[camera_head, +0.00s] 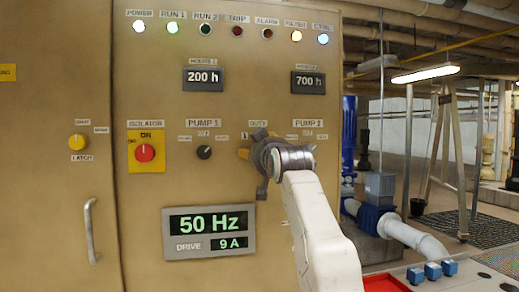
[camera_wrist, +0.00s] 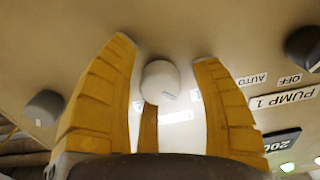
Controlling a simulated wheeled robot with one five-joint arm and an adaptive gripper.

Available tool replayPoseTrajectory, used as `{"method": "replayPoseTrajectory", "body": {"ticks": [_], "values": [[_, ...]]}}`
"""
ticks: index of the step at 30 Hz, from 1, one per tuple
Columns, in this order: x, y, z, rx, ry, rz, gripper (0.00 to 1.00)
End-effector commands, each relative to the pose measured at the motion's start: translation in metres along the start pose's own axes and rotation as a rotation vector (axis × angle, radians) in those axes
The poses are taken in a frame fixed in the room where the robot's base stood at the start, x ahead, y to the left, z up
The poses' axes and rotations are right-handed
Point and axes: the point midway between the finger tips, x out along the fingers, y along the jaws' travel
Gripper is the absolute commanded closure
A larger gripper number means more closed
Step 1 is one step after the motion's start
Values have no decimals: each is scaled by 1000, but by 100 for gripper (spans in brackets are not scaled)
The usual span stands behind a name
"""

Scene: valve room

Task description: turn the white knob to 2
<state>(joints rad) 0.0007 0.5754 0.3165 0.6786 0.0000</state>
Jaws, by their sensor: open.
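The white knob (camera_wrist: 160,82) is on the cabinet front, between the yellow fingers of my gripper (camera_wrist: 164,52) in the wrist view. The fingers stand apart on its left and right, with a third finger below it; I see clear gaps to the side fingers. A pale plate with small marks shows partly beside the knob, too blurred to read. In the head view my gripper (camera_head: 252,146) is at the panel under the DUTY label (camera_head: 258,124) and hides the knob. A "1" shows left of it; the "2" is not readable.
A dark PUMP 1 knob (camera_head: 204,152) is to the left, and it shows at the upper right of the wrist view (camera_wrist: 304,48). Another dark knob (camera_wrist: 44,106) is close to a finger. The red isolator knob (camera_head: 145,153) and drive display (camera_head: 209,232) are nearby.

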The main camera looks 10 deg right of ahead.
Motion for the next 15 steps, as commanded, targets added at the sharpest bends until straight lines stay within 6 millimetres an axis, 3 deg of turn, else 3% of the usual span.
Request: {"method": "replayPoseTrajectory", "body": {"ticks": [8, 15], "values": [[0, 0, 0, 0, 0, 0, 39], [0, 0, 0, 0, 0, 0, 60]]}}
